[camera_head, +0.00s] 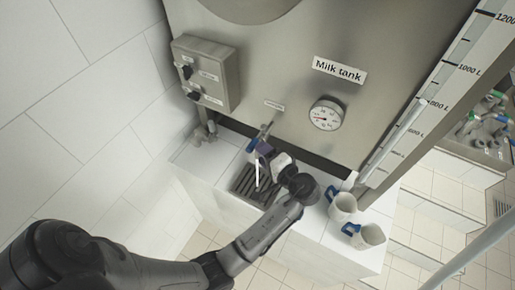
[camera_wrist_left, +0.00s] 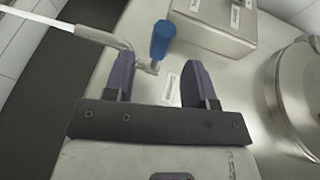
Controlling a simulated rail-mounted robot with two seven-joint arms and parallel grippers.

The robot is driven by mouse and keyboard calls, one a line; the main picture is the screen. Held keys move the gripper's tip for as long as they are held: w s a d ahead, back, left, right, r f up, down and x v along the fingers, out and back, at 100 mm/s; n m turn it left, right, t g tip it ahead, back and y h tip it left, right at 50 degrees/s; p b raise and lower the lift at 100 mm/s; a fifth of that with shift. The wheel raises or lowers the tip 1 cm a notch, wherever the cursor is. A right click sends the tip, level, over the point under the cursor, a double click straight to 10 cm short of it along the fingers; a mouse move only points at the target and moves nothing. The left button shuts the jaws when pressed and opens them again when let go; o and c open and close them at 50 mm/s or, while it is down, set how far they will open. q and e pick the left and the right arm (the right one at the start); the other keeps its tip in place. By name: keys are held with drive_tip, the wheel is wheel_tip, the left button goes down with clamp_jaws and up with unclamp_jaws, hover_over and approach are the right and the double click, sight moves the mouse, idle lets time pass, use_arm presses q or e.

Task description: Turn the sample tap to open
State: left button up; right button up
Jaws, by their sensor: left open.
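The sample tap, with a blue handle (camera_wrist_left: 162,40) and metal body (camera_wrist_left: 150,68), sits on the front of the steel milk tank (camera_head: 285,60). My right gripper is not in view.
A grey control box (camera_head: 205,73) with knobs is on the tank to the left. A dial gauge (camera_head: 327,114) is to the right. Two white jugs with blue handles, one here (camera_head: 342,207) and one here (camera_head: 368,237), stand on the white counter's right end.

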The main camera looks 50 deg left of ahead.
use_arm(q)
drive_tip(key=shift+v, duration=0.85)
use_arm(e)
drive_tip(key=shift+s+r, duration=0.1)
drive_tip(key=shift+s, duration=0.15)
use_arm(q)
drive_tip(key=shift+f, duration=0.1)
drive_tip(key=s+a+f+m, duration=0.2)
drive_tip(key=s+f+m, duration=0.1)
drive_tip(key=s+f, duration=0.75)
drive_tip(key=s+a+f+m+h, duration=0.1)
drive_tip(key=s+a+f, duration=0.2)
drive_tip(key=s, duration=0.5)
drive_tip(key=s+a+f+m+h, duration=0.1)
drive_tip(key=s+a+f+h, duration=0.15)
drive_tip(key=s, duration=0.55)
drive_tip(key=w+d+r+n+t+h, duration=0.1)
drive_tip(key=d+r+n+t+h, duration=0.1)
drive_tip(key=d+h, duration=1)
drive_tip(key=shift+d+r+n, duration=0.6)
drive_tip(key=shift+d+r, duration=0.05)
drive_tip(key=shift+d, duration=0.5)
